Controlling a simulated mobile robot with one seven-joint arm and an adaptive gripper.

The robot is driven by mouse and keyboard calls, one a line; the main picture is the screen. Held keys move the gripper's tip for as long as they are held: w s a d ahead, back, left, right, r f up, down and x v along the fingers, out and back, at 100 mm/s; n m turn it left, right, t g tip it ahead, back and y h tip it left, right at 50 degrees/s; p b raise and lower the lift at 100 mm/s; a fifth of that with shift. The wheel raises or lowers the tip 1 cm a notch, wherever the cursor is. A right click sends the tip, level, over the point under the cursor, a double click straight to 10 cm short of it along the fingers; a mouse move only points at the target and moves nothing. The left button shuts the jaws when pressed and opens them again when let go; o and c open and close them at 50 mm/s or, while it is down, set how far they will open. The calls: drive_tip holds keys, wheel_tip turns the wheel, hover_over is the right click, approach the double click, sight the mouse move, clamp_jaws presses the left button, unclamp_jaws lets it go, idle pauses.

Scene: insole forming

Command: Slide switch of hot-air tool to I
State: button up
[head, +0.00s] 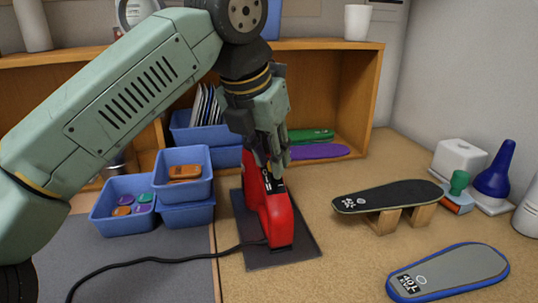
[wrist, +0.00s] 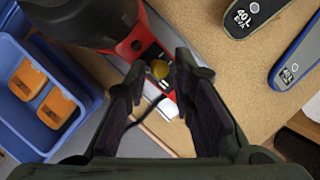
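The red hot-air tool (head: 278,222) stands on a dark mat, its black cord running to the left. A black panel with white marks is on the side facing up towards my gripper (head: 266,160). I cannot read the switch's position.
Blue bins (head: 122,218) with small coloured pieces stand left of the tool. A black insole (head: 388,194) rests on wooden blocks at right, and a grey insole (head: 455,274) with blue rim lies in front. A wooden shelf (head: 335,100) stands behind.

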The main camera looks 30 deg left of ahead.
clamp_jaws()
idle(0.5)
drive_tip(key=shift+s+d+f+b, duration=0.35)
drive_tip(key=shift+f+b, duration=0.1)
drive_tip(key=shift+b, duration=0.05)
drive_tip(key=shift+s+d+r, duration=0.1)
drive_tip(key=shift+s+d, duration=0.05)
drive_tip(key=shift+d, duration=0.05)
drive_tip(key=shift+o, duration=1.7)
unclamp_jaws()
drive_tip(key=shift+a, duration=0.1)
